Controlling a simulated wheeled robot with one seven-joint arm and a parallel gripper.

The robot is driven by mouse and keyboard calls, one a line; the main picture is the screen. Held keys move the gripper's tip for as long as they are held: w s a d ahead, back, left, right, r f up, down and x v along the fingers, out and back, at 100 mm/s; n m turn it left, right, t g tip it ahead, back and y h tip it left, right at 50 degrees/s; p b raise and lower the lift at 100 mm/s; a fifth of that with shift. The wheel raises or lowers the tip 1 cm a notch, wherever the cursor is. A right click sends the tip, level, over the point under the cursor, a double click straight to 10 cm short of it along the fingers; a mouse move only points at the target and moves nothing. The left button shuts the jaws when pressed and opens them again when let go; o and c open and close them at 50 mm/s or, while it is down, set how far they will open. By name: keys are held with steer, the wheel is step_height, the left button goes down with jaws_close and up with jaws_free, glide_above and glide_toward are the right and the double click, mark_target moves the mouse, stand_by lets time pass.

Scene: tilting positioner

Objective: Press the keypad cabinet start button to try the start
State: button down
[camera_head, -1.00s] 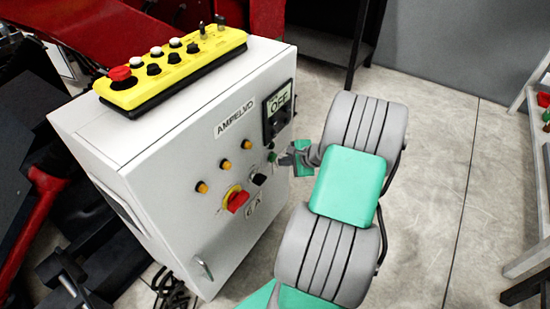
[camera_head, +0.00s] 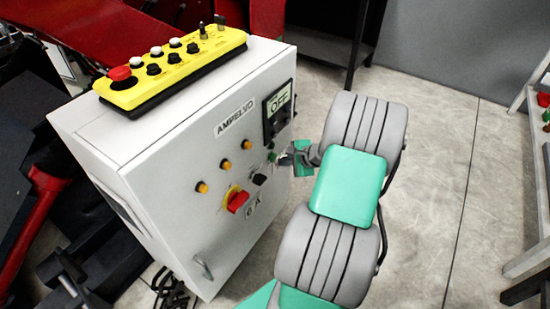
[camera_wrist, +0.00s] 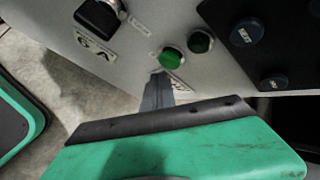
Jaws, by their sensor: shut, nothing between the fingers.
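The light grey cabinet (camera_head: 150,165) stands at centre left, and its small display (camera_head: 279,101) reads OFF. In the wrist view, a bright green button (camera_wrist: 171,59) with a pale rim sits on the panel, beside a darker green button (camera_wrist: 200,41). The bright button also shows small in the head view (camera_head: 272,157). My gripper (camera_wrist: 158,82) is shut and empty, its tip just below the bright green button in the wrist view. I cannot tell whether it touches. In the head view my gripper (camera_head: 284,158) is at the panel's right edge, partly hidden by my wrist.
A red knob (camera_head: 237,202), a black switch (camera_head: 259,179) and several amber lamps (camera_head: 225,164) are left of my gripper. A yellow control box (camera_head: 170,70) lies on top.

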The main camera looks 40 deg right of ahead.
steer(key=shift+w+a, duration=0.15)
steer(key=shift+w, duration=0.2)
steer(key=shift+w+a+p, duration=0.15)
steer(key=shift+w+p, duration=0.2)
steer(key=shift+w, duration=0.1)
stand_by(0.8)
steer(key=shift+s, duration=0.1)
steer(key=shift+s+d+p, duration=0.25)
steer(key=shift+s+p, duration=0.05)
steer(key=shift+s, duration=0.45)
steer(key=shift+s+d+p, duration=0.2)
steer(key=shift+s+d, duration=0.1)
steer(key=shift+s, duration=0.5)
steer(key=shift+s+d+p, duration=0.2)
steer(key=shift+s+d, duration=0.05)
steer(key=shift+s, duration=0.5)
steer(key=shift+s+d+p, duration=0.2)
steer(key=shift+s+d, duration=0.1)
steer(key=shift+s, duration=0.5)
